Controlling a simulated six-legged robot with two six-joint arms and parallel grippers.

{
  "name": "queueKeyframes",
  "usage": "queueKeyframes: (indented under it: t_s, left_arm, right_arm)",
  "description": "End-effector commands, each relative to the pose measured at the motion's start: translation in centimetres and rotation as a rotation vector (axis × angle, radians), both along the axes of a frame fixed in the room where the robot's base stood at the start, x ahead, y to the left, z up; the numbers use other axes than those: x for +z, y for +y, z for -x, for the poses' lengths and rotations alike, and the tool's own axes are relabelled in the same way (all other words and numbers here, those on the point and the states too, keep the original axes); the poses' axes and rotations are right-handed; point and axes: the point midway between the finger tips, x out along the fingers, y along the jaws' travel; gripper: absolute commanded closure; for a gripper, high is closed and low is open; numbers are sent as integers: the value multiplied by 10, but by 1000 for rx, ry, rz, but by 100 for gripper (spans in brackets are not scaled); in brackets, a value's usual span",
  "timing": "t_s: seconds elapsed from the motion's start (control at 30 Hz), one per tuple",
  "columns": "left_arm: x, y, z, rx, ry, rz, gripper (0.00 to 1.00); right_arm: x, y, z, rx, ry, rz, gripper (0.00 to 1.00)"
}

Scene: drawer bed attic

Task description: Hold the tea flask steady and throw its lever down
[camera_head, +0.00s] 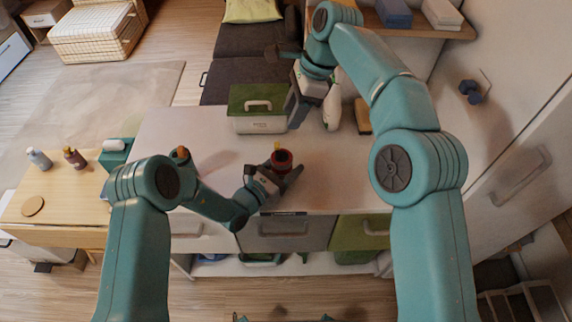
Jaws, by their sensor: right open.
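The tea flask (282,156) is a small dark red, round-topped thing on the pale counter, seen from above. A small yellow-orange part, perhaps its lever, shows at its far side. My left gripper (282,169) reaches it from the near left, with its fingers around the flask and apparently closed on it; they hide its lower body. My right gripper (296,112) is open and empty, pointing down above the far part of the counter, behind and slightly right of the flask and apart from it.
A green-lidded white box (257,108) stands just left of my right gripper. A white bottle (333,106) and a yellow-brown block (362,116) stand to its right. The counter (190,130) is clear left of the flask. Drawers front the counter.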

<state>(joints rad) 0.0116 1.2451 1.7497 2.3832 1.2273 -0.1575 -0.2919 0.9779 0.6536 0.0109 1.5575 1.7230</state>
Motion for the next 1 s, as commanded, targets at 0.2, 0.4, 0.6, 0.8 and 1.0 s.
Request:
queueKeyframes:
  t_s: [0.2,0.4,0.6,0.8,1.0]
  left_arm:
    - [0,0,0,0,0,0,70]
    - [0,0,0,0,-1,0,70]
    - [0,0,0,0,-1,0,70]
    - [0,0,0,0,-1,0,70]
    - [0,0,0,0,-1,0,70]
  right_arm:
    - [-1,-1,1,11,-2,10,60]
    - [-31,-19,13,281,-59,224,60]
    - [-63,-63,29,974,-99,638,60]
    - [-62,-84,30,1820,2,1002,60]
    - [-53,-59,32,2718,293,1301,60]
